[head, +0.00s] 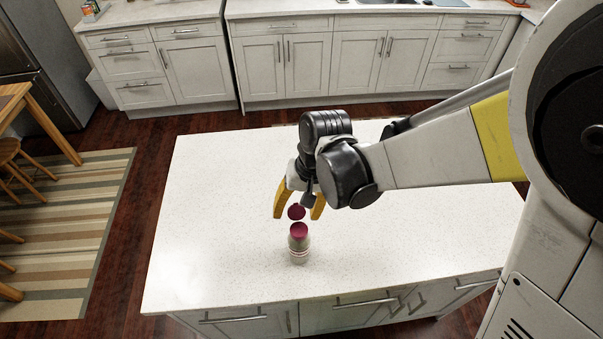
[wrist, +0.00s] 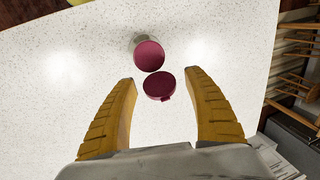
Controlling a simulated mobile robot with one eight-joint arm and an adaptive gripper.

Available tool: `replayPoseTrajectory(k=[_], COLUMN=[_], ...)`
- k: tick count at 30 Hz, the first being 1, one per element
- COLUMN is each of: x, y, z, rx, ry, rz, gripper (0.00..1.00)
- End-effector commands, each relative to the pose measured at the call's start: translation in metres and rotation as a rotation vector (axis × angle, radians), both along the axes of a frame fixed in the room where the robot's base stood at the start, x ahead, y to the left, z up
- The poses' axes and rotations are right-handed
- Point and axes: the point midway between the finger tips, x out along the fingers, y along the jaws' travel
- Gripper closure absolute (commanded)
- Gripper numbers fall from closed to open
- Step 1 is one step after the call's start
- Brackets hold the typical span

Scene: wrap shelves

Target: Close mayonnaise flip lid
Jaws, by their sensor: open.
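The mayonnaise bottle (head: 299,246) stands upright on the white counter near its front edge. Its dark red cap top (head: 299,230) faces up, and the flip lid (head: 296,212) is swung open on the far side of the cap, toward my gripper. In the wrist view the lid (wrist: 159,86) lies nearer my fingers and the cap top (wrist: 149,55) lies just beyond it. My gripper (head: 297,214) is open, with its yellow fingers apart behind the bottle. In the wrist view the fingers (wrist: 164,79) sit either side of the lid's line, apart from it. Nothing is held.
The white counter (head: 220,200) is otherwise clear around the bottle. White cabinets (head: 330,65) stand along the back wall. A wooden table (head: 35,105), stools and a striped rug (head: 85,215) lie to the left.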

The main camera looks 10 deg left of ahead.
Motion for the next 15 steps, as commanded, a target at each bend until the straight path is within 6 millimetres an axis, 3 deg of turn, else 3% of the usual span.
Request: replayPoseTrajectory(k=[8,13,15], x=[0.0001,0.0001,0.0001], y=[0.0002,0.0002,0.0002], z=[-0.0009,-0.0008,-0.0008], rx=[0.0,0.0,0.0], ry=[0.0,0.0,0.0], rz=[0.0,0.0,0.0], gripper=[0.41,0.93,0.94])
